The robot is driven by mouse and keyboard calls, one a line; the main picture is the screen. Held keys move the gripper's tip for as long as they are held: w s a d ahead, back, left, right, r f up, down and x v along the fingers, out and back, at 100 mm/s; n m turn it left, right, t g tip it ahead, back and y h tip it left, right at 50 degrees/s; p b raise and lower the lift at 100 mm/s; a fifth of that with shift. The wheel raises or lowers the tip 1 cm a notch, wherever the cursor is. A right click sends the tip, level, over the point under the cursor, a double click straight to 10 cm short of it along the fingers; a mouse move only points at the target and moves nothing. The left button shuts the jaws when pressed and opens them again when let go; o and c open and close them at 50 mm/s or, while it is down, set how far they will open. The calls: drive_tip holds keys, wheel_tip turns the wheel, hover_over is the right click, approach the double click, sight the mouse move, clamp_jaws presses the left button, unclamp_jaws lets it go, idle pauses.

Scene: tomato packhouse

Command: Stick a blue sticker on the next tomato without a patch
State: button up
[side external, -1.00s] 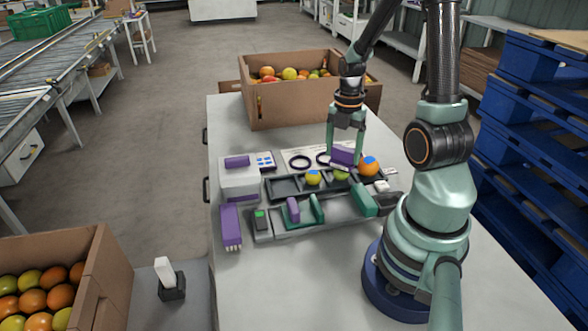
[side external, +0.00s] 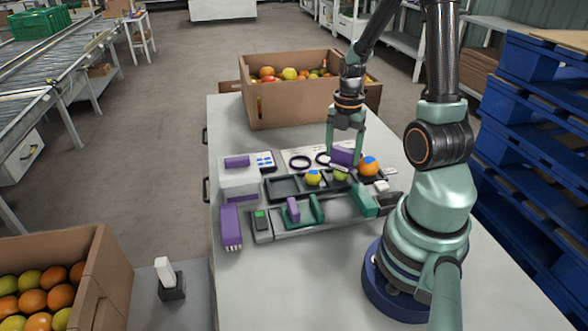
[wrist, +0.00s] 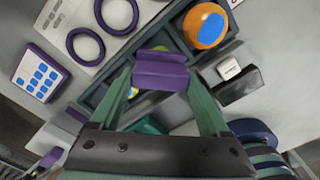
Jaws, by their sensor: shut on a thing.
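My gripper (side external: 345,158) is shut on a purple block (side external: 340,155), just above the middle tomato in a dark tray (side external: 284,187). The block (wrist: 160,72) sits between both fingers in the wrist view. The green middle tomato (side external: 340,176) is partly hidden under it; I cannot tell whether they touch or whether its top has a patch. The yellow tomato (side external: 313,179) on the left has a blue patch. The orange tomato (side external: 369,168) on the right has a blue patch, clear in the wrist view (wrist: 205,27). A white card with blue squares (wrist: 38,74) lies left of the tray.
A white machine with purple parts (side external: 238,180) stands left of the tray. Purple and green tools (side external: 292,209) stand in front. A cardboard box of tomatoes (side external: 290,105) stands at the back. The table's front is clear.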

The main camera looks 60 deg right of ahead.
drive_tip(key=shift+s, duration=0.1)
drive_tip(key=shift+r, duration=3.5)
